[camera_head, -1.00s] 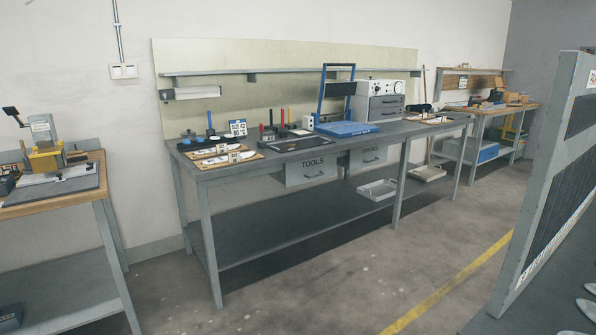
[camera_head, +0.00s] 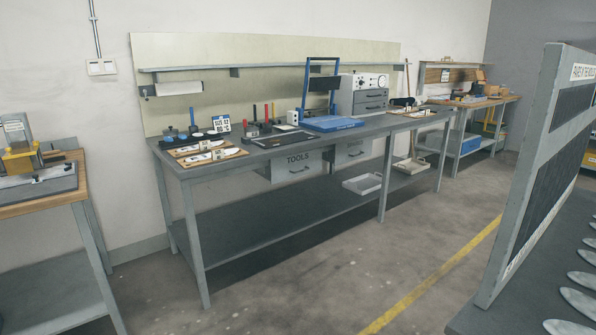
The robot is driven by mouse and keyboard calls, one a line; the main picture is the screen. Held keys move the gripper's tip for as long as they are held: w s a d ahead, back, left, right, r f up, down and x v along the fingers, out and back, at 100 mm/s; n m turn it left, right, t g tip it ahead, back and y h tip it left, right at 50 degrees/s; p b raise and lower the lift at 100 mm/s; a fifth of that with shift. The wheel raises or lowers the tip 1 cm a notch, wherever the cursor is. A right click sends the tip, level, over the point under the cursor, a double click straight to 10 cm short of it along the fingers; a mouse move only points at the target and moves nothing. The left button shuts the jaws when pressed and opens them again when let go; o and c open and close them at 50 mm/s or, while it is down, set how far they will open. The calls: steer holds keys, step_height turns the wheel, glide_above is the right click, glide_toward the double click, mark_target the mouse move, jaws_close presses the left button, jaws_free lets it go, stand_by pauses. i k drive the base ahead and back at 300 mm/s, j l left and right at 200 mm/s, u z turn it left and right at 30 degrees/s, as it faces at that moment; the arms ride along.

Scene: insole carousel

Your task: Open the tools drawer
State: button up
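The tools drawer (camera_head: 296,168) is a grey box front marked TOOLS with a dark handle. It hangs under the top of the long grey workbench (camera_head: 243,163), left of the bench's middle, and looks shut. A second similar drawer (camera_head: 352,151) hangs to its right; its label is too small to read surely. My gripper is not in view.
A side bench (camera_head: 72,208) stands at the left. A tall grey panel (camera_head: 527,175) and a dark surface with insoles (camera_head: 585,300) stand close at the right. The floor (camera_head: 300,270) before the workbench is clear.

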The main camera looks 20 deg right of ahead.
mark_target(281, 169)
steer(key=i+u, duration=0.3)
steer(key=i, duration=0.8)
steer(key=i+l+z, duration=0.15)
steer(key=i+z, duration=0.2)
steer(key=i, duration=0.2)
steer(key=i+z, duration=0.3)
steer(key=i, duration=0.2)
steer(key=i+l, duration=0.35)
steer(key=i+l+z, duration=0.1)
steer(key=i+l, duration=0.25)
steer(key=i, duration=0.2)
steer(key=i+l+z, duration=0.1)
steer(key=i+l, duration=0.25)
steer(key=i, duration=0.1)
